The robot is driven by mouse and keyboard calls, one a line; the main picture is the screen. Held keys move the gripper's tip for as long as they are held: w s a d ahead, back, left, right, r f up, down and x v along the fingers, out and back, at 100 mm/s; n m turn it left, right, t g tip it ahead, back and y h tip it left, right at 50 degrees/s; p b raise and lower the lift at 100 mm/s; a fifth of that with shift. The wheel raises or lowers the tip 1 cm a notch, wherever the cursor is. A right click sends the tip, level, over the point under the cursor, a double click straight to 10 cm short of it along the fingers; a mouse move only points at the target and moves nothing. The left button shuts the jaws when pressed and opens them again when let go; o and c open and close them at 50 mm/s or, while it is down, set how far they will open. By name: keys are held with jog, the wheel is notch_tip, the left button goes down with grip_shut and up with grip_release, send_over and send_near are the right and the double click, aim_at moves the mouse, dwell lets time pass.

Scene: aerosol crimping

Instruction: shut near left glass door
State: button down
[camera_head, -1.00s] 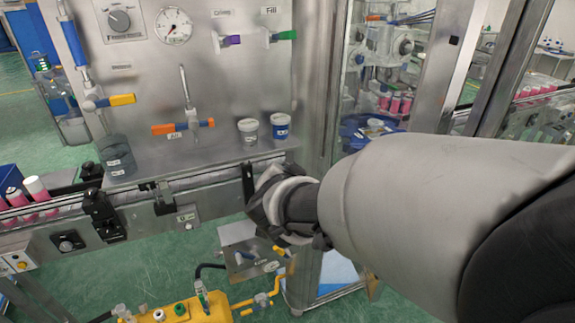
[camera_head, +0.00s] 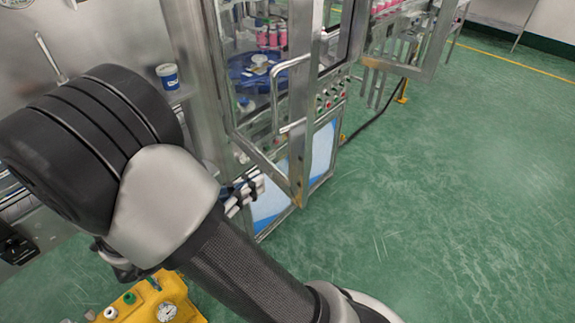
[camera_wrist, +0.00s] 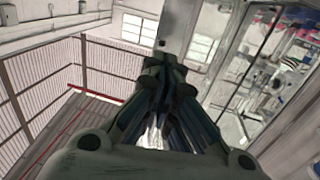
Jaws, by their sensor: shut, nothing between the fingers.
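The near left glass door (camera_head: 298,165) stands swung out from the machine cabinet in the head view, its metal frame and lower corner jutting toward me. Its bar handle (camera_head: 275,95) is on the pane. My gripper (camera_head: 255,188) is low beside the door's lower edge, left of its outer corner. I cannot tell whether it touches the door. In the wrist view my gripper (camera_wrist: 163,112) has its fingers together with nothing between them. A glazed metal frame (camera_wrist: 243,60) runs along its right there.
Another glass door (camera_head: 430,45) stands open farther right. Inside the cabinet are a blue round table (camera_head: 240,72) and pink cans (camera_head: 268,38). A yellow pump unit (camera_head: 140,305) is at the lower left. The green floor (camera_head: 450,180) to the right is clear.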

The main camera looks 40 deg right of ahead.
aim_at(301, 158)
jog(key=d, duration=0.3)
jog(key=d+b, duration=0.1)
jog(key=d, duration=0.2)
jog(key=s+d+b, duration=0.1)
jog(key=d, duration=0.3)
jog(key=shift+w+d, duration=0.1)
